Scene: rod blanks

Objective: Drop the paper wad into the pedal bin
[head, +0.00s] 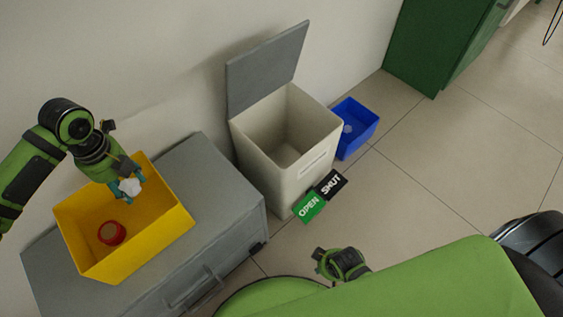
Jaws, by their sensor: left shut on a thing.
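My left gripper (128,188) is shut on a white paper wad (131,186). It holds the wad over the yellow box, near the box's upper right side. The pedal bin (322,172) is a cream, square bin to the right of the box. Its grey lid (266,68) stands raised and the inside shows empty. In front of it lie a green pedal marked OPEN (309,207) and a black pedal marked SHUT (330,184). Part of my right arm shows at the bottom centre, but I cannot make out its gripper's fingers.
The yellow box (165,235) stands on a grey cabinet (225,205) and holds a round red thing (111,232). A blue box (358,135) with a pale item inside stands right of the bin. A green cabinet (437,45) is at the back. The tiled floor at right is clear.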

